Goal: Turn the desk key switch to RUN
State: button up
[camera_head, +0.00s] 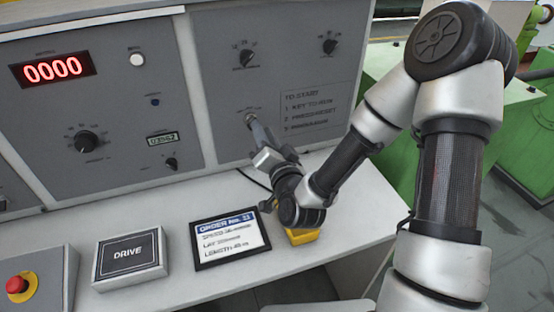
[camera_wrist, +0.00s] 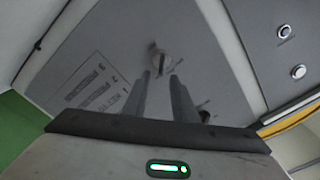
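The key switch (camera_wrist: 158,60) shows in the wrist view as a small round metal switch with a raised tab on the grey desk panel. My gripper (camera_wrist: 160,77) points at it with two dark fingers spread apart. The fingers are open, with the switch just beyond and between their tips. Whether they touch it I cannot tell. In the head view my gripper (camera_head: 255,124) reaches the lower part of the right panel, and its fingers cover the switch. Only small unreadable lettering shows just above them.
A start-instruction sign (camera_head: 315,108) is right of my gripper, and two dark selector knobs (camera_head: 246,57) sit above. On the desk are an order display (camera_head: 230,240), a DRIVE box (camera_head: 130,255), a red emergency button (camera_head: 17,284) and a yellow object (camera_head: 302,237) under my wrist.

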jog(key=p+v, duration=1.3)
jog(key=p, duration=0.1)
jog(key=shift+p, duration=0.3)
